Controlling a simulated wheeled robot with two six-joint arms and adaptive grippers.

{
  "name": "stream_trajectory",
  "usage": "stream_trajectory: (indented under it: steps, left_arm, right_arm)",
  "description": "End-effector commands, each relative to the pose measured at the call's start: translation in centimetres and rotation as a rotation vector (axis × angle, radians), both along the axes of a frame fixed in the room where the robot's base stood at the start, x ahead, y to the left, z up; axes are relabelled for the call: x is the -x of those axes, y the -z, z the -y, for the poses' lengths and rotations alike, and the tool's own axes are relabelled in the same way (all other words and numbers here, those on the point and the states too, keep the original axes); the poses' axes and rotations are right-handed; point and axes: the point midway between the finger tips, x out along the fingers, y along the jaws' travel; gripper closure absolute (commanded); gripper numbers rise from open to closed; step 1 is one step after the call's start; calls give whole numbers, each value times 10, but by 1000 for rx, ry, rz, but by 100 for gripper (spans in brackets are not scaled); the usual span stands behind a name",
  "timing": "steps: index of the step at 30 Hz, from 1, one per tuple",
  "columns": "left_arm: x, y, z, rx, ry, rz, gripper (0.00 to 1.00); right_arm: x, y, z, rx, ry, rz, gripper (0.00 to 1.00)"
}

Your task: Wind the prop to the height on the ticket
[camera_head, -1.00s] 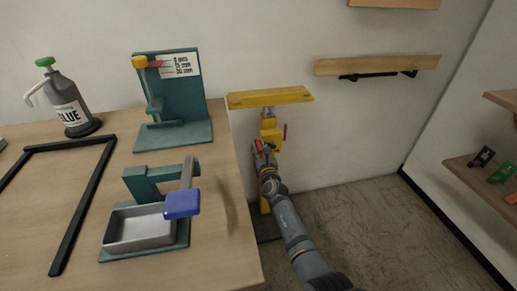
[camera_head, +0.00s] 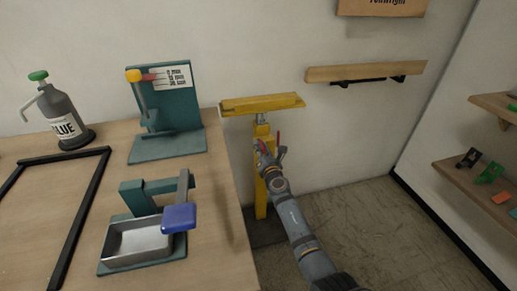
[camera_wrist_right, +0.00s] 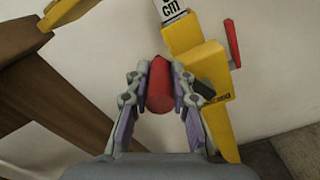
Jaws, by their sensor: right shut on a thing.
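The yellow prop (camera_head: 262,104) stands upright by the wall, right of the bench, with a flat bar on top and a short grey shaft beneath it. In the right wrist view its yellow body (camera_wrist_right: 207,68) fills the upper right. A white scale (camera_wrist_right: 172,8) on it shows "cm"; its number is cut off. My right gripper (camera_head: 268,150) is in front of the prop. The right wrist view shows its fingers shut around a red crank knob (camera_wrist_right: 160,86). A second red lever (camera_wrist_right: 232,43) sticks out from the prop's right side. My left gripper is out of view.
A wooden ledge (camera_head: 365,72) is on the wall right of the prop. A brown sign (camera_head: 382,7), partly cut off, hangs above. The bench (camera_head: 215,250) carries a glue bottle (camera_head: 65,115), a teal gauge stand (camera_head: 168,148), a blue-handled tool (camera_head: 178,217) and a black frame (camera_head: 85,200).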

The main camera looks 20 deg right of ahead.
Motion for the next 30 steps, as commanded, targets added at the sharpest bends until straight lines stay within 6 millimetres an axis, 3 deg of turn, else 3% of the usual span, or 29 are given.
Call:
stream_trajectory:
  steps: [16,17,21,30]
  left_arm:
    - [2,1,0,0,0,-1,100]
    - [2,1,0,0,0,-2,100]
    - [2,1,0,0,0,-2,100]
    - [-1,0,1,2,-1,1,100]
  right_arm:
    - [-1,-4,5,-25,7,6,100]
    - [-1,-4,5,-24,7,6,75]
    - [0,-3,4,-25,4,3,56]
    - [0,-1,3,-26,2,1,55]
